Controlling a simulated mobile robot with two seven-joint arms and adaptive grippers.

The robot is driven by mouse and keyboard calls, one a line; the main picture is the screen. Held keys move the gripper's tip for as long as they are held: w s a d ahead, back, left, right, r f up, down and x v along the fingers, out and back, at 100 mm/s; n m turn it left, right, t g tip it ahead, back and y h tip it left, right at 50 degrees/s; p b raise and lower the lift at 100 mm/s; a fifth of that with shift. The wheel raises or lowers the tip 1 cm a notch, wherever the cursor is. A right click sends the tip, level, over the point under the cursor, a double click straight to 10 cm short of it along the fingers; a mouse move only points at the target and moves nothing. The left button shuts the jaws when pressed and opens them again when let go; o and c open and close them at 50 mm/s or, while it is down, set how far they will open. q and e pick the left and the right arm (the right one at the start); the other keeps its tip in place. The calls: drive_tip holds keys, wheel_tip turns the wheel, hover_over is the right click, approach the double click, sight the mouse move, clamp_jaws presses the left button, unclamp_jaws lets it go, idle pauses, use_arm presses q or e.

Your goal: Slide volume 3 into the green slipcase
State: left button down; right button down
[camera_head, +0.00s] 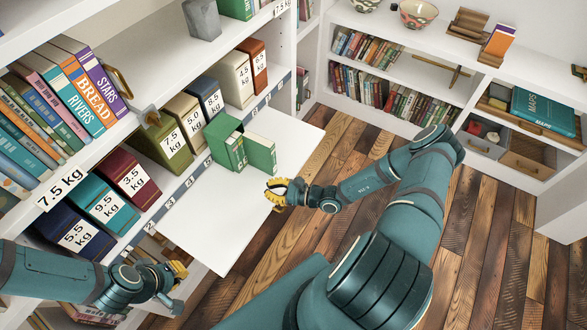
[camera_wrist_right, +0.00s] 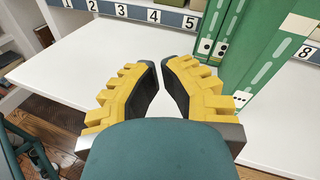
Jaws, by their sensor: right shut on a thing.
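The green slipcase (camera_head: 222,128) stands on the white board, with green spines showing in its front. A separate green book (camera_head: 262,155), probably volume 3, stands upright just right of it; its number is too small to read. In the wrist view the green book (camera_wrist_right: 268,75) shows dots low on its spine. My right gripper (camera_head: 276,190) is in front of the book. In the wrist view its yellow fingers (camera_wrist_right: 161,72) are drawn nearly together, left of the book, with nothing visible between them. My left gripper (camera_head: 178,286) is low at the left, its jaws unclear.
The white board (camera_head: 215,225) is clear in front and to the left. Behind it is a shelf with a numbered strip (camera_head: 188,183) and labelled weight blocks (camera_head: 172,140). Books (camera_head: 85,85) fill the shelf above. Wooden floor lies to the right.

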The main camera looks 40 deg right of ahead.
sight(274, 161)
drive_tip(key=d+m+t+h, duration=0.4)
drive_tip(key=d+m+h, duration=0.1)
drive_tip(key=d, duration=0.5)
drive_tip(key=shift+b+x, duration=0.45)
drive_tip(key=shift+x, duration=2.8)
drive_tip(key=shift+w+a+r, duration=0.15)
drive_tip(key=shift+a+r, duration=0.05)
drive_tip(key=shift+x, duration=0.8)
drive_tip(key=shift+r, duration=0.15)
drive_tip(key=shift+s+d+p, duration=0.1)
drive_tip(key=shift+s+p, duration=0.45)
drive_tip(key=shift+s, duration=0.05)
drive_tip(key=shift+s+d, duration=0.2)
drive_tip(key=shift+s, duration=0.4)
drive_tip(key=shift+s+d, duration=0.2)
drive_tip(key=shift+s, duration=0.2)
drive_tip(key=v, duration=1.1)
